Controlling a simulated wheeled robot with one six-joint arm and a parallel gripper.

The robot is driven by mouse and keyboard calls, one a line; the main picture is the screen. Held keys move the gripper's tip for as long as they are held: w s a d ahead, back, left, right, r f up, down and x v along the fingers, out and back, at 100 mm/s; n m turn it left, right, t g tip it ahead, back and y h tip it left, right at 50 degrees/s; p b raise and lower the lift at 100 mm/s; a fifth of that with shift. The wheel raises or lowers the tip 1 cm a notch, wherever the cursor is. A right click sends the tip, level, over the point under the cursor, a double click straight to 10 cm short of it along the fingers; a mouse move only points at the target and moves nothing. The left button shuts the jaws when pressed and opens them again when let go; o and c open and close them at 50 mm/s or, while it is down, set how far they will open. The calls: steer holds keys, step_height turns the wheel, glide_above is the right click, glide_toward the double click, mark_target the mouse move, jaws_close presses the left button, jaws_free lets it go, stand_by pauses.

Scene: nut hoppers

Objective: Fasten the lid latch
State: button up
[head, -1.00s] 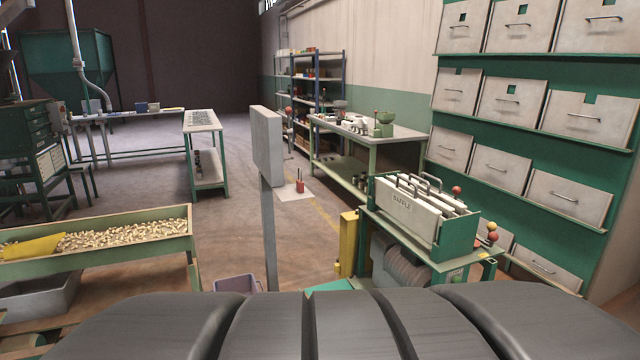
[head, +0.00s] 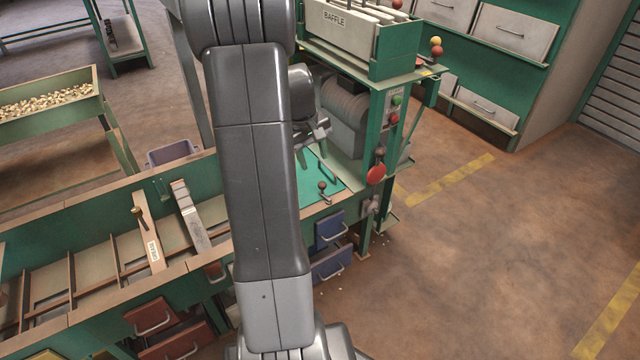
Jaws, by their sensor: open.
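My gripper (head: 316,138) is seen from behind beyond my grey arm, in the upper middle of the head view. Its fingers are apart, with nothing visible between them. It hangs over a bright green flat panel (head: 308,190), which looks like the lid, at the right end of the green bench. A bar handle (head: 328,172) stands on the panel. A small dark-knobbed lever (head: 323,188) sits near its front edge and may be the latch; whether it is fastened cannot be told. The gripper looks apart from both. My arm hides the panel's left part.
A machine with a baffle box (head: 345,35) stands behind the panel. A red round knob (head: 376,173) and push buttons (head: 396,108) are on its post. A trough with wooden dividers (head: 110,255) runs left. Blue drawers (head: 330,230) sit below. The floor at right is clear.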

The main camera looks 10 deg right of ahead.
mark_target(323, 182)
steer(key=w+d+f+b, duration=0.1)
steer(key=f, duration=0.4)
steer(key=w+d+f+b, duration=0.1)
steer(key=f+b, duration=0.1)
steer(key=f, duration=0.3)
steer(key=w+d+f+b, duration=0.1)
steer(key=w+f, duration=0.1)
steer(key=f, duration=0.3)
steer(key=shift+d+f+b, duration=0.1)
steer(key=shift+d+b, duration=0.15)
steer(key=shift+b, duration=0.15)
steer(key=shift+c, duration=0.3)
steer(key=c, duration=0.9)
steer(key=shift+w+d+m+p, duration=0.2)
steer(key=shift+m+p, duration=0.4)
steer(key=shift+m, duration=0.4)
steer(key=o, duration=1)
steer(key=shift+c, duration=0.2)
